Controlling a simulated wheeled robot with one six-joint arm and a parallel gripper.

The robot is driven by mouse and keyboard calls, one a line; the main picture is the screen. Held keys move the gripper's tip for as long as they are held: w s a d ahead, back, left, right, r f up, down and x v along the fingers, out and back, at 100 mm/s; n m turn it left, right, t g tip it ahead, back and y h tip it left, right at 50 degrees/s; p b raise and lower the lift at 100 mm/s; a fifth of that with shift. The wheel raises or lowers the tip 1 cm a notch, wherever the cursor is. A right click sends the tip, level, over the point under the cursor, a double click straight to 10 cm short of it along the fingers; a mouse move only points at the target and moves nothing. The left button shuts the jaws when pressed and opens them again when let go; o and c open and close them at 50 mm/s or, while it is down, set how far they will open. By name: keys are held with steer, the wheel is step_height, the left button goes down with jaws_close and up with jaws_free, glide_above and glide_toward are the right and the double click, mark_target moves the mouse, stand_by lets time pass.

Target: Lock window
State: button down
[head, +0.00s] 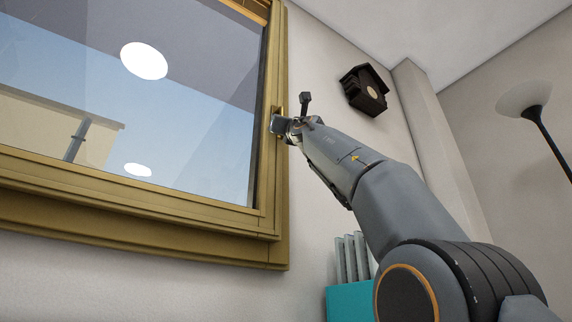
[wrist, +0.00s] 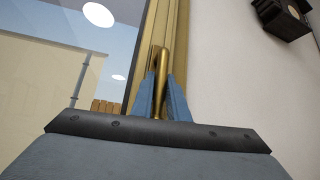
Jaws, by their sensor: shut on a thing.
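The window (head: 150,197) has a gold-brown frame and fills the left of the head view. Its frame also shows in the wrist view (wrist: 178,50). The window handle (wrist: 161,75) is a brass bar on the right side of the frame. In the wrist view it stands between the two blue fingers of my gripper (wrist: 163,92), which is shut on it. In the head view my gripper (head: 279,124) is at the right edge of the window frame and mostly hides the handle.
A dark birdhouse-like clock (head: 364,90) hangs on the wall right of the window. A teal object (head: 348,302) and a pale radiator-like ribbed thing (head: 350,258) are low behind my arm. A floor lamp (head: 524,98) stands at the far right.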

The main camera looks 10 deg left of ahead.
steer(key=shift+f, duration=0.1)
steer(key=c, duration=1.7)
jaws_free()
steer(key=shift+w, duration=0.1)
steer(key=shift+d+f, duration=0.1)
